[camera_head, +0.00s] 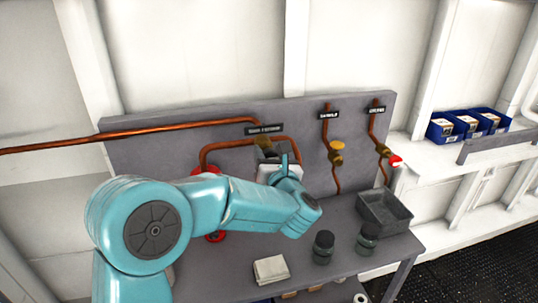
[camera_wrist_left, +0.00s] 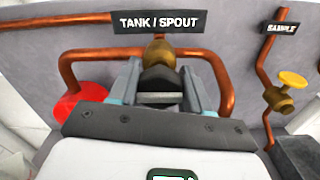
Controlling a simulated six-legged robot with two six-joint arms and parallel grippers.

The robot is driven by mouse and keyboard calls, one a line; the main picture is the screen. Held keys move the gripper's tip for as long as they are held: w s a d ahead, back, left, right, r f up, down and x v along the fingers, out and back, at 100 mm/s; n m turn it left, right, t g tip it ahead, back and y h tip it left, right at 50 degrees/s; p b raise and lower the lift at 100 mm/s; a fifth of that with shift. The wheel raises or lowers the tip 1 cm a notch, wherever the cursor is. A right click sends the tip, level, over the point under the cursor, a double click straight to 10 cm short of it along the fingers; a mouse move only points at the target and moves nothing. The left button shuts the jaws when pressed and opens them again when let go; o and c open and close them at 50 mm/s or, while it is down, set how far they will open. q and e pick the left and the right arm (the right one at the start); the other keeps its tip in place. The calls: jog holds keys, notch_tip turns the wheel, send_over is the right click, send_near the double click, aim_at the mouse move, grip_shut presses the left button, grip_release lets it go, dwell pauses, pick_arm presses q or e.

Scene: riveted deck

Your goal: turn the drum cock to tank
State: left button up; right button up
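The drum cock (camera_wrist_left: 158,55) is a brass body on copper pipe under a black "TANK / SPOUT" label (camera_wrist_left: 160,22). A dark grey handle-like part (camera_wrist_left: 158,84) sits in front of the brass. My left gripper (camera_wrist_left: 160,90) is at the cock, one finger on each side of this dark part. I cannot tell whether the fingers press on it or stand just clear. In the head view my left gripper (camera_head: 273,152) reaches the cock below its label (camera_head: 263,129), and hides most of it. The handle's direction is not clear. My right gripper is not in view.
A red handwheel (camera_head: 205,171) is left of the cock, partly behind my arm. A sample valve (camera_head: 336,152) and a red-handled valve (camera_head: 394,160) are to the right.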

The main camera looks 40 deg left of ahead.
pick_arm(q)
jog(key=shift+f+m+b, duration=0.2)
jog(key=shift+m+b, duration=0.3)
jog(key=shift+b, duration=0.25)
jog(key=shift+m+b, duration=1.1)
jog(key=shift+b, duration=0.05)
jog(key=shift+m+b, duration=0.55)
jog(key=shift+m, duration=0.45)
jog(key=m+b, duration=0.1)
jog(key=m, duration=0.1)
jog(key=shift+r+m, duration=0.1)
jog(key=shift+m, duration=0.2)
jog(key=shift+w+m, duration=0.1)
jog(key=shift+m, duration=0.9)
jog(key=m, duration=0.2)
jog(key=shift+d+m, duration=0.1)
jog(key=shift+m, duration=0.2)
jog(key=m+p, duration=0.1)
jog(key=m, duration=0.4)
jog(key=shift+m, duration=0.4)
